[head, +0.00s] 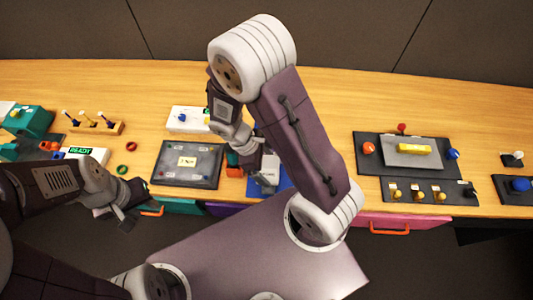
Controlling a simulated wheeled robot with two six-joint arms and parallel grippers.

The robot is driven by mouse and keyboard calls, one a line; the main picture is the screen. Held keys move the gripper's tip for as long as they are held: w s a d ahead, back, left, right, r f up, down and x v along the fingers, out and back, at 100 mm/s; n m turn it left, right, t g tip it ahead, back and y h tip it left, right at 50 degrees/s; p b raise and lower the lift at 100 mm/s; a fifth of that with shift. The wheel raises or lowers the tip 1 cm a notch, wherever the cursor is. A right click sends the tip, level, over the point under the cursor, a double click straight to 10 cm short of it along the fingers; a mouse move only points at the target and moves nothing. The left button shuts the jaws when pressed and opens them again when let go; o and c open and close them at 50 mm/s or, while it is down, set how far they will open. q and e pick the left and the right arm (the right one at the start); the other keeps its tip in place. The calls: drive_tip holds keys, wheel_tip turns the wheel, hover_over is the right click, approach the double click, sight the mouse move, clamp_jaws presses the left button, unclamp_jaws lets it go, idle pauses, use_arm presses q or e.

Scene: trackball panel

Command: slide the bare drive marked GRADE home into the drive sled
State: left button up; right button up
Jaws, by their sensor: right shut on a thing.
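My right gripper (256,153) is over the table near the middle of the head view, partly behind its own arm. It is shut on a light grey, flat piece (270,170), which looks like the bare drive; no GRADE mark is readable at this size. That piece is at or just above a blue item (284,182), which may be the drive sled. The arm hides part of it, and I cannot tell whether the drive is in it. My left gripper (124,203) is at the table's front edge, left of the dark tray, with no object visible in it; its finger gap is unclear.
A dark tray (157,178) with a labelled plate lies left of the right gripper. Orange and teal blocks (234,171) sit between them. A trackball panel (368,148) with coloured knobs is at right.

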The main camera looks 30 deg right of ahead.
sight(268, 169)
drive_tip(key=shift+s+d, duration=0.25)
drive_tip(key=shift+d, duration=0.05)
drive_tip(key=shift+w+a, duration=0.2)
drive_tip(key=shift+a+r, duration=0.1)
drive_tip(key=shift+f+b, duration=0.55)
drive_tip(key=shift+f, duration=0.3)
wheel_tip(268, 169, down, 4)
drive_tip(key=b, duration=0.3)
drive_tip(key=shift+f, duration=0.1)
use_arm(q)
drive_tip(key=f, duration=0.4)
drive_tip(key=shift+s+d, duration=0.1)
drive_tip(key=shift+d, duration=0.1)
drive_tip(key=shift+r, duration=0.1)
drive_tip(key=shift+r+p, duration=0.45)
use_arm(e)
drive_tip(key=shift+w+d, duration=0.55)
drive_tip(key=shift+w, duration=0.05)
